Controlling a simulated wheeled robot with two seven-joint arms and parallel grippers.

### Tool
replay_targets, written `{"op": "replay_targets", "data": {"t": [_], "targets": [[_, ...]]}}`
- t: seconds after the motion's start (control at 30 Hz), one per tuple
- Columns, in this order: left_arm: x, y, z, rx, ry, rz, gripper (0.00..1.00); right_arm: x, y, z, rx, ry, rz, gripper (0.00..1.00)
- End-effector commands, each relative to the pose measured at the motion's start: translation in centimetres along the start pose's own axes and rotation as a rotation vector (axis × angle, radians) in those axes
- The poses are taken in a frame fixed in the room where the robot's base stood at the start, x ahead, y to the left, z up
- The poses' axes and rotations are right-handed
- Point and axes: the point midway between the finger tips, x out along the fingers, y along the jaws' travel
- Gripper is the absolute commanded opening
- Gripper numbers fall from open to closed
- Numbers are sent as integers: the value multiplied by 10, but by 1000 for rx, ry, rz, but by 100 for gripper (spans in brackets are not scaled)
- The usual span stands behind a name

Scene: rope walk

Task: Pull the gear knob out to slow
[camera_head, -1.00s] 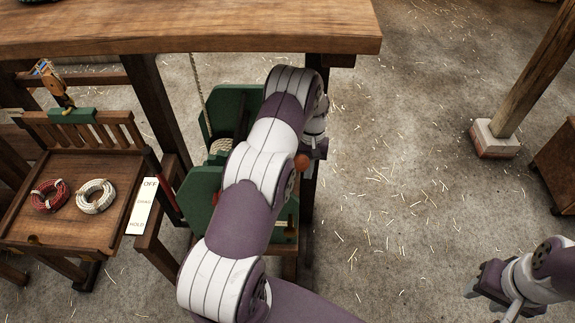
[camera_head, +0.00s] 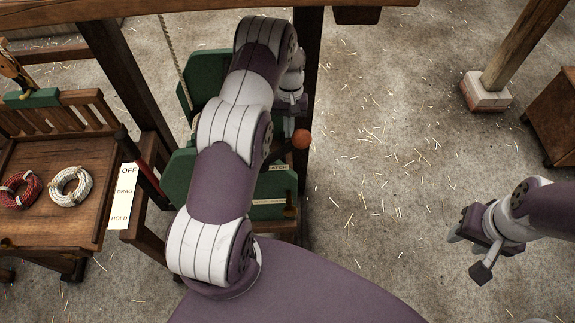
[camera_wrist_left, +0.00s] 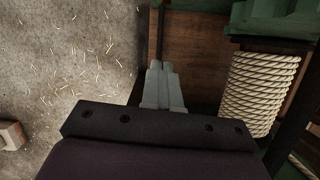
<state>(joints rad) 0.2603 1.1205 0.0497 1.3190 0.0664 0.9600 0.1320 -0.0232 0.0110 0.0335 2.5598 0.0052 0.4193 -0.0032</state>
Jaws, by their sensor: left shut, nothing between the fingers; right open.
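An orange ball knob (camera_head: 302,139), which looks like the gear knob, sits at the right side of the green machine (camera_head: 205,75), on a dark rod. My left gripper (camera_head: 289,132) is just left of the knob in the head view, partly hidden by my own arm. I cannot tell whether they touch. In the left wrist view my left gripper (camera_wrist_left: 160,68) is shut with nothing between its fingers, and the knob does not show there. My right gripper (camera_head: 466,254) is open and empty at the right, over bare floor.
A rope-wound drum (camera_wrist_left: 262,92) is close right of my left fingers. A wooden bench with a red rope coil (camera_head: 20,190) and a white coil (camera_head: 70,187) stands left, beside the OFF/HOLD sign (camera_head: 124,196). A post (camera_head: 520,45) stands at the right. The middle floor is clear.

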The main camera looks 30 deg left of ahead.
Motion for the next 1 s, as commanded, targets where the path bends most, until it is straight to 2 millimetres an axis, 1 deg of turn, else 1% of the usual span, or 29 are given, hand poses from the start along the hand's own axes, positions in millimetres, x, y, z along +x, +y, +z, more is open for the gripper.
{"op": "replay_targets", "data": {"t": [0.03, 0.1, 0.2, 0.27, 0.33, 0.4, 0.5, 0.53, 0.6, 0.73, 1.0], "targets": [[20, 0, -4, 0, 0, 0, 0, 24, 0, 3, 0, 0, 0, 43], [32, 0, -4, 0, 0, 0, 0, 39, 0, 5, 0, 0, 0, 43], [52, 0, -3, 1, 1, 0, 0, 57, 0, 7, 0, 0, 0, 43], [60, 0, -2, 1, 2, 0, 0, 62, 0, 8, 0, 0, 0, 43], [73, 0, -2, 1, 3, 0, 0, 69, 0, 8, 0, 0, 0, 43], [72, 1, 7, 1, 4, 1, 0, 68, 0, 8, 0, 0, 0, 43], [77, 1, 18, 1, 4, 1, 0, 70, 0, 8, 0, 1, 0, 43], [76, 0, 22, 1, 2, 0, 0, 65, 0, 8, 0, 0, 0, 43], [78, 0, 30, 0, 0, 0, 0, 58, 0, 7, 0, 1, 0, 43], [84, 0, 35, 0, 1, 0, 0, 57, 0, 7, 0, 1, 0, 43], [86, 0, 36, 0, 1, 0, 0, 58, 0, 7, 0, 0, 0, 43]]}}
